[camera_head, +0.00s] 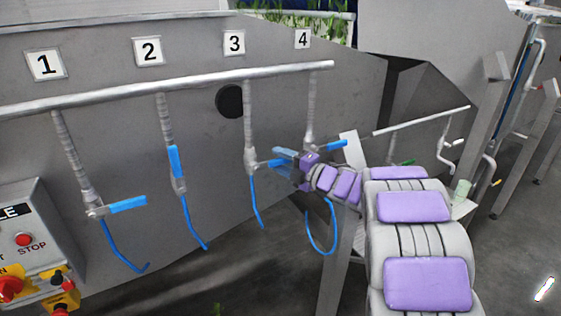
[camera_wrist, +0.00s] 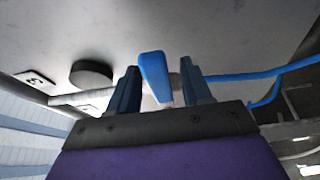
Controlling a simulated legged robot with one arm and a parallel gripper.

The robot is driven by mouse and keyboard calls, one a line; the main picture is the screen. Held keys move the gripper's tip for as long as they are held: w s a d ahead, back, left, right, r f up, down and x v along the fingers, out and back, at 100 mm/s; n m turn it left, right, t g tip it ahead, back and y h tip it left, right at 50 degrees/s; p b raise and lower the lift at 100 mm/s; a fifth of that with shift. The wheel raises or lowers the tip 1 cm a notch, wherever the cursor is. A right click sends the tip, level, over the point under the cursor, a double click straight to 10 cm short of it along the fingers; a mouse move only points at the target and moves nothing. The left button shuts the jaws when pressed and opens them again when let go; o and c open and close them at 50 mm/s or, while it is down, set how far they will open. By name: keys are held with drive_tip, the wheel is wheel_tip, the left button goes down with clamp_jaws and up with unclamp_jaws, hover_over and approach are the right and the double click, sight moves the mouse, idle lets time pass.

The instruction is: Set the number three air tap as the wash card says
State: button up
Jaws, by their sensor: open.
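The number three tap hangs under the sign 3 (camera_head: 234,43), which also shows in the wrist view (camera_wrist: 35,78). Its blue lever (camera_head: 268,163) points sideways to the right, across its pipe (camera_head: 249,115). My gripper (camera_head: 284,158) is at the lever's right end. In the wrist view, the blue lever (camera_wrist: 154,75) stands between the two dark fingers of my open gripper (camera_wrist: 160,68), with a gap visible at the right finger. Contact at the left finger cannot be told. No readable wash card shows in either view.
Tap one's lever (camera_head: 127,205) points right, tap two's lever (camera_head: 174,160) lies along its pipe, and tap four's lever (camera_head: 335,146) points right, close behind my gripper. Blue hoses (camera_head: 256,205) hang below. A control box (camera_head: 40,235) with a STOP button is at left.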

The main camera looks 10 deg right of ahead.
drive_tip(key=shift+w+d, duration=0.1)
drive_tip(key=shift+w, duration=0.15)
drive_tip(key=shift+d, duration=0.3)
drive_tip(key=shift+c, duration=0.4)
drive_tip(key=shift+a, duration=0.25)
drive_tip(key=c, duration=0.4)
drive_tip(key=shift+f, duration=0.1)
clamp_jaws()
